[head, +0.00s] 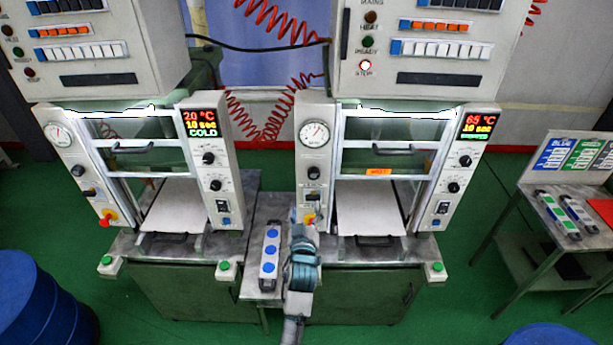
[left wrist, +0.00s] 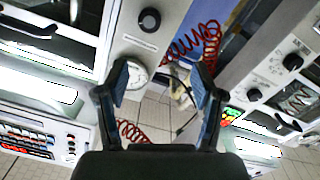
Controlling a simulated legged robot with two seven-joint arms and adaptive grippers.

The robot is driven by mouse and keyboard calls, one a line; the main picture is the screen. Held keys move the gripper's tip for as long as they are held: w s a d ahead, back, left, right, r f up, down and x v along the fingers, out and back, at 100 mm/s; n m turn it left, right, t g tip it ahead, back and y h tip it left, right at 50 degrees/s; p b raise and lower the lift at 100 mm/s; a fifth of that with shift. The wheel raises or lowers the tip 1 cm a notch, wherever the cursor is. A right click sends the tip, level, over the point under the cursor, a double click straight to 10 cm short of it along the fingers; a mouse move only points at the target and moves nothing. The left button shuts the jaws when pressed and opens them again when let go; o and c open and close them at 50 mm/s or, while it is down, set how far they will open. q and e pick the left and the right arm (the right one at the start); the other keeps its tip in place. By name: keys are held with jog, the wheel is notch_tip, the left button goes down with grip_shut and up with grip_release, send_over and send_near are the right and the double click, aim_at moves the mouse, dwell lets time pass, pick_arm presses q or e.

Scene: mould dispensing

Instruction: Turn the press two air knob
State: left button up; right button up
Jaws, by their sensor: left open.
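The right-hand press, with its display reading about 65 °C, has a narrow left panel with a round gauge (head: 313,134) and a black air knob (head: 314,172) below it. In the left wrist view, which looks upside down, the black knob (left wrist: 149,20) shows above the gauge (left wrist: 137,77), beyond the fingertips. My left gripper (head: 304,225) is in front of the lower part of this panel, below the knob and apart from it. Its two fingers are spread and empty in the left wrist view (left wrist: 160,72). It hides the panel's lower end. My right gripper is not in view.
The left press (head: 200,200) reads COLD. A grey strip with blue round tops (head: 270,250) lies on the small table beside my left gripper. Red coiled hoses (head: 265,120) hang between the presses. A side table (head: 560,215) stands at the right, blue drums (head: 40,310) in front.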

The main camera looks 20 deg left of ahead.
pick_arm(q)
jog(key=b, duration=0.1)
send_near(314, 175)
jog(key=b+x, duration=0.1)
jog(key=x, duration=0.2)
jog(key=b+x, duration=0.2)
jog(key=x, duration=0.1)
jog(key=b+x, duration=0.1)
jog(key=x, duration=0.2)
jog(key=shift+w+a+f, duration=0.2)
jog(key=shift+a+f, duration=0.05)
jog(key=shift+a, duration=0.25)
jog(key=shift+w+a, duration=0.1)
jog(key=shift+a, duration=0.35)
jog(key=shift+d, duration=0.45)
jog(key=shift+c, duration=0.8)
jog(key=shift+d+r, duration=0.1)
jog(key=shift+d, duration=0.25)
jog(key=c, duration=0.4)
jog(key=shift+d+r, duration=0.1)
jog(key=shift+d, duration=0.2)
jog(key=c, duration=0.4)
jog(key=shift+c, duration=0.9)
jog(key=shift+a, duration=0.35)
jog(key=shift+d+r, duration=0.1)
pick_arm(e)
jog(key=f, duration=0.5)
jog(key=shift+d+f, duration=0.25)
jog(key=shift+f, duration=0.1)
